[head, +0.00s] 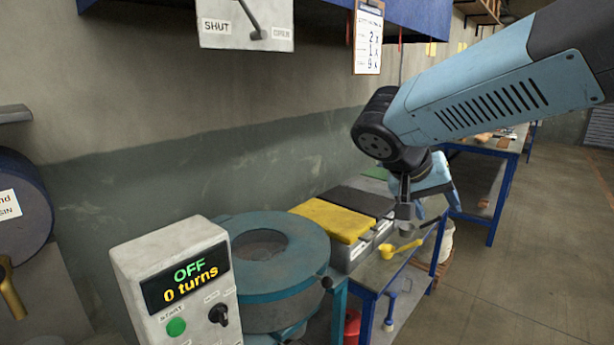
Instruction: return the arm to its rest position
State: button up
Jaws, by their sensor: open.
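My arm (480,105) reaches in from the upper right, its light blue link sloping down to a black joint. My gripper (422,212) hangs below that joint, over the right end of the blue bench. It is open, and I see nothing between its fingers. The far side of the hand is partly hidden by the wrist. A yellow scoop (398,249) lies just below the gripper in this view; I cannot tell the height between them.
A round teal machine (305,250) stands at the front, beside a control box (180,285) reading "OFF, 0 turns". Bins with yellow (332,219) and dark (360,200) lids stand behind the scoop. A grey panel marked "SHUT" (243,25) hangs above. Open floor (530,270) lies right.

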jog(key=s+f+n+t+y, duration=0.1)
jog(key=s+n+t+y, duration=0.1)
jog(key=s+n+y, duration=0.2)
jog(key=shift+s+y, duration=1.7)
jog(key=shift+s, duration=1.05)
